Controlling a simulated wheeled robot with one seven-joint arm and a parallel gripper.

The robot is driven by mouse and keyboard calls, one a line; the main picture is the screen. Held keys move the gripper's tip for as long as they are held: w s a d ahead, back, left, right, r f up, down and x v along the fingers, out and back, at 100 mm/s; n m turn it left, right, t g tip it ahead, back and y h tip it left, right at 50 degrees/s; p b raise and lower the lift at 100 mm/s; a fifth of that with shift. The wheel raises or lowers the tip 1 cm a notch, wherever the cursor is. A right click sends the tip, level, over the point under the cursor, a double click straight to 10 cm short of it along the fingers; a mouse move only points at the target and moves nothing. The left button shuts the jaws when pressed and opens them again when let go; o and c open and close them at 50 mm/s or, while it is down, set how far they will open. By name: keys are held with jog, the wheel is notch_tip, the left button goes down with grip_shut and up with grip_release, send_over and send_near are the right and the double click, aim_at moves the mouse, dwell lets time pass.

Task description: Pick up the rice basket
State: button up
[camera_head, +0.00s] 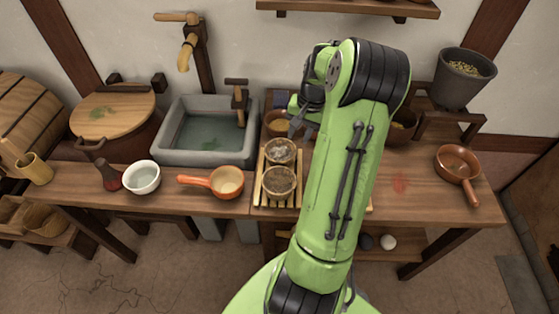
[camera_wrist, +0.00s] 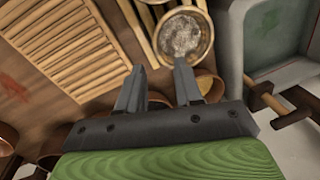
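Two small round woven baskets stand on a slatted wooden rack (camera_head: 262,190). The farther one (camera_head: 280,151) holds pale greyish contents, and the nearer one (camera_head: 279,183) looks browner inside. I cannot tell for sure which is the rice basket. In the wrist view a round basket with whitish grainy contents (camera_wrist: 184,36) lies just beyond my fingertips. My gripper (camera_wrist: 158,78) is open and empty, its two fingers apart. In the head view my gripper (camera_head: 297,122) hangs above and behind the farther basket, partly hidden by my arm.
A stone sink (camera_head: 165,155) stands left of the rack, with an orange handled pan (camera_head: 225,183) and white bowl (camera_head: 142,177) in front. Brown bowls sit behind the rack. A slatted wooden board (camera_wrist: 70,45) lies beside it. A brown pan (camera_head: 457,163) stands far right.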

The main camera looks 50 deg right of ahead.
aim_at(294, 153)
jog(key=f+b, duration=0.1)
jog(key=f, duration=0.4)
jog(key=w+f+b, duration=0.1)
jog(key=f, duration=0.2)
jog(key=shift+a+f+b, duration=0.2)
jog(key=shift+b, duration=0.1)
jog(key=shift+s+r, duration=0.1)
jog(key=shift+r, duration=0.05)
jog(key=shift+c, duration=0.4)
grip_shut()
